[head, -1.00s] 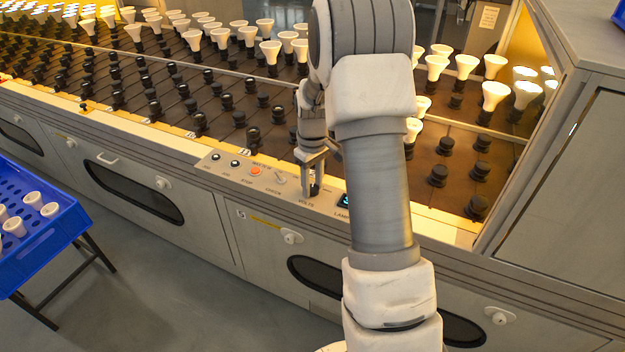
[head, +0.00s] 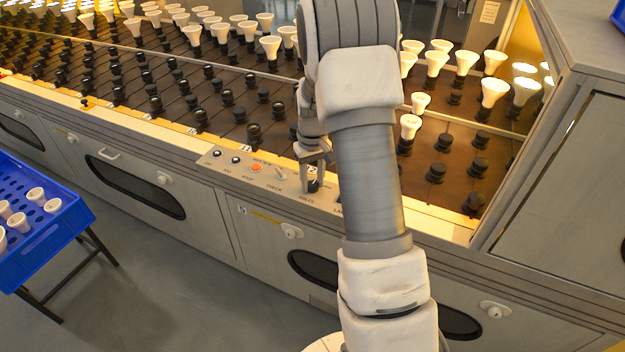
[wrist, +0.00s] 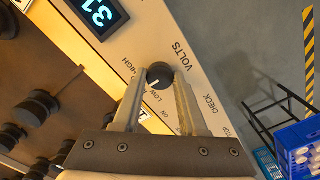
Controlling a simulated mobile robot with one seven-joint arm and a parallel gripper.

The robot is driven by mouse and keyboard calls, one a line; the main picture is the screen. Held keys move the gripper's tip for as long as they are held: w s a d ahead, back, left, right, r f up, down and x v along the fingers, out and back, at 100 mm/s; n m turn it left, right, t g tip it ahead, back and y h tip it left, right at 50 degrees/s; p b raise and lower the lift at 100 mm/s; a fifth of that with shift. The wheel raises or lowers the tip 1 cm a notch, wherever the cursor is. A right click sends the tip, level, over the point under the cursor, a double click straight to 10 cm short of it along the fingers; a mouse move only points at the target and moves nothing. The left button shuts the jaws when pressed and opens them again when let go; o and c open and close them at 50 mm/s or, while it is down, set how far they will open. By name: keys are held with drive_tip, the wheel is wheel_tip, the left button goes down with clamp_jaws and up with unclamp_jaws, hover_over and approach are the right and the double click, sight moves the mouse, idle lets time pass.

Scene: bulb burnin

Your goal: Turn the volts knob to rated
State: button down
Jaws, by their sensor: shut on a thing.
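The volts knob (wrist: 160,73) is a small round black dial on the pale control panel, beside the printed word VOLTS. A white mark on it points roughly toward LOW; HIGH is printed on its other side. My gripper (wrist: 159,80) is shut on the knob, with one finger at each side of it. A dark display (wrist: 98,14) beside the knob shows what looks like 31. In the head view my gripper (head: 314,172) is at the knob (head: 313,186), and my arm hides the display.
A blue crate (head: 45,240) with white bulbs stands at left. The floor between is clear.

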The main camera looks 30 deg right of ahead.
sight(312, 184)
drive_tip(key=shift+c, duration=2.2)
unclamp_jaws()
drive_tip(key=shift+r, duration=0.1)
wheel_tip(312, 184, up, 17)
drive_tip(key=p, duration=0.4)
drive_tip(key=shift+r, duration=0.15)
drive_tip(key=shift+a, duration=0.1)
